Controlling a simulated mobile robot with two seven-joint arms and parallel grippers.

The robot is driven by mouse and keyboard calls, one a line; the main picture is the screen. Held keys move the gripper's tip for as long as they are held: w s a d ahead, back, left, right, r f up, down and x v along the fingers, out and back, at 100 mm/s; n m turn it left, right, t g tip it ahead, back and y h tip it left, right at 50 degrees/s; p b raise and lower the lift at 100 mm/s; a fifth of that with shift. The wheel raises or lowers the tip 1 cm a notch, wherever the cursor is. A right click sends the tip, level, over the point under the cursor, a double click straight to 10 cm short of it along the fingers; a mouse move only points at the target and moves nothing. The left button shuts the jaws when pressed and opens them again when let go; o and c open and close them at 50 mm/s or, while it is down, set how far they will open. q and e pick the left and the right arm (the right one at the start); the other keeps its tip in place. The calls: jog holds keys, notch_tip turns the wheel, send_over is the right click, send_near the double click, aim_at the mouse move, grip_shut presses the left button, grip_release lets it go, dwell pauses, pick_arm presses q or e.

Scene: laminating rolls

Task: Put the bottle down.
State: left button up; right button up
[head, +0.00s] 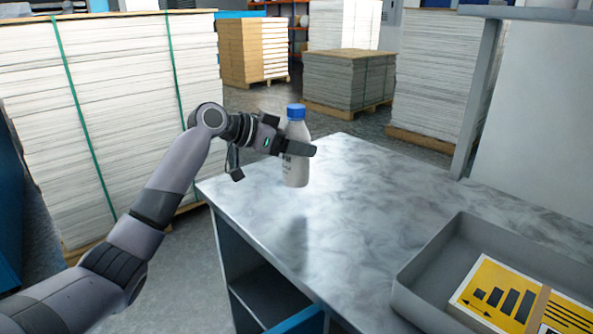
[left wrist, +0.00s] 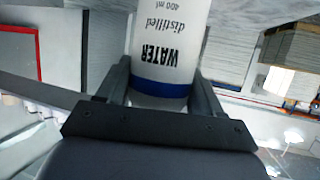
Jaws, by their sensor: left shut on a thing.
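The bottle (head: 296,168) is white with a blue cap, and it stands upright in the head view near the far left corner of the table (head: 360,200). My left gripper (head: 297,147) is shut on it around its upper half. The left wrist view shows the bottle (left wrist: 170,45) upside down in the picture, with the words "WATER distilled 400 ml" and a blue band, between the two fingers (left wrist: 160,85). I cannot tell for sure whether its base touches the tabletop. My right gripper is not in view.
A grey tray (head: 425,266) with yellow printed sheets (head: 510,297) is at the table's right front. A grey panel (head: 540,120) rises at the back right. The tabletop between bottle and tray is clear. Strapped paper stacks (head: 110,110) stand on the floor beyond.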

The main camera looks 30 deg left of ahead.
aim_at(285, 166)
pick_arm(q)
jog(key=shift+f, duration=3.05)
jog(key=shift+f, duration=0.15)
jog(key=o, duration=1.4)
jog(key=shift+f, duration=0.1)
jog(key=shift+r, duration=0.3)
jog(key=shift+b+v, duration=0.7)
jog(key=shift+v, duration=5.25)
jog(key=shift+a+f, duration=0.1)
